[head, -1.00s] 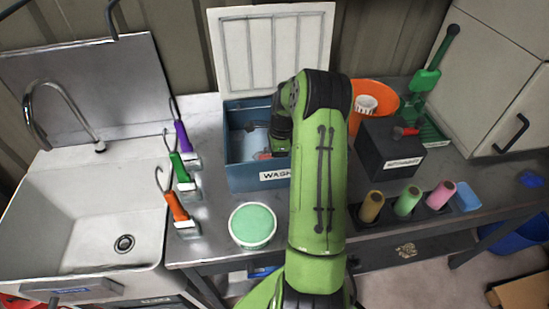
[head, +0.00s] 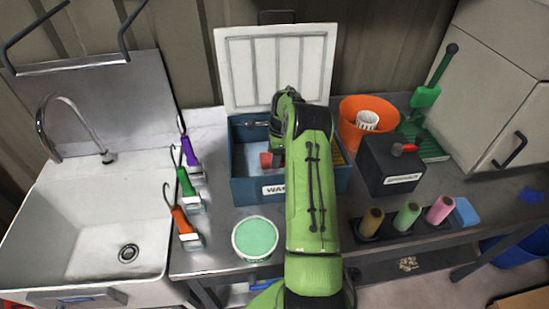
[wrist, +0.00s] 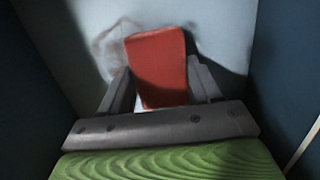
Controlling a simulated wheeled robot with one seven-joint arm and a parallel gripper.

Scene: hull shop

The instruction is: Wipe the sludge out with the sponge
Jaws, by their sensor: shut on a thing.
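The red sponge (wrist: 157,65) is held between the two fingers of my gripper (wrist: 160,88) in the wrist view. It is over or against the pale floor of the blue wash box (head: 262,188); contact is not clear. A faint greyish-brown smear (wrist: 112,40), likely sludge, lies on that floor just left of the sponge. In the head view the sponge (head: 265,160) shows as a small red patch inside the box, and my arm hides the fingers and much of the interior. The box's white lid (head: 276,65) stands open at the back.
A round green-topped tub (head: 255,238) stands in front of the box. Brushes with orange, green and purple handles (head: 185,183) stand left, by the sink (head: 90,225). An orange bucket (head: 350,132), a black box (head: 392,165) and coloured spools (head: 407,216) are on the right.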

